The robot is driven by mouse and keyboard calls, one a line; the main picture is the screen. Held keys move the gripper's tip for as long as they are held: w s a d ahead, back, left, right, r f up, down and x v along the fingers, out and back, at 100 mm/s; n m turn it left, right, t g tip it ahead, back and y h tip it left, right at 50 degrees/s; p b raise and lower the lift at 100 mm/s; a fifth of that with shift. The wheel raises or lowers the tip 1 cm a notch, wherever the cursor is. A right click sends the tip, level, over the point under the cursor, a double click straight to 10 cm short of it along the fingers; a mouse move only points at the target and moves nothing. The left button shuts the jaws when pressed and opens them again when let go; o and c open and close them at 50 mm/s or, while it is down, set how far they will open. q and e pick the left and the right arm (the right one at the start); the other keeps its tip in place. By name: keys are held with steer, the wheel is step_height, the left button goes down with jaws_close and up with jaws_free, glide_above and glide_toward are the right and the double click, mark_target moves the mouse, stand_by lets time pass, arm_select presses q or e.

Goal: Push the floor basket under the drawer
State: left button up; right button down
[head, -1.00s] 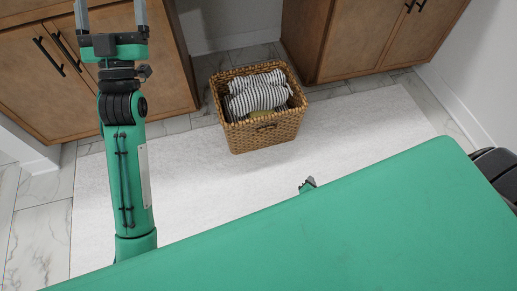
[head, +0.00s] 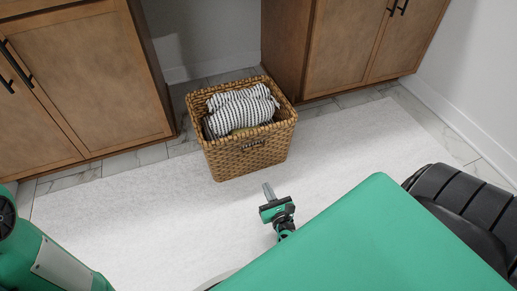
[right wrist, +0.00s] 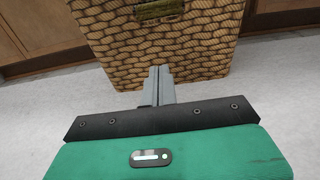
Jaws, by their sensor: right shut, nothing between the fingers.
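The floor basket (head: 250,155) is brown wicker and holds striped folded cloth (head: 240,108). It stands upright on the white rug, in front of the gap between two wooden cabinets. My right gripper (head: 268,188) is shut and empty, low in front of the basket. In the right wrist view its closed fingers (right wrist: 158,72) point at the basket's woven front (right wrist: 150,52), below the handle (right wrist: 158,9). I cannot tell whether they touch it. My left gripper is out of view; only part of my left arm shows at the lower left. No drawer is clearly seen.
A wooden cabinet (head: 90,90) stands on the left and another (head: 345,40) on the right. The gap between them (head: 205,40) is open back to the wall. The white rug (head: 140,210) is otherwise clear.

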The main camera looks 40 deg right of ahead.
mark_target(252, 155)
steer(key=b+x, duration=0.5)
steer(key=x, duration=0.7)
steer(key=shift+w+f, duration=0.1)
steer(key=shift+w, duration=0.05)
steer(key=shift+w+d, duration=0.15)
steer(key=shift+w, duration=0.3)
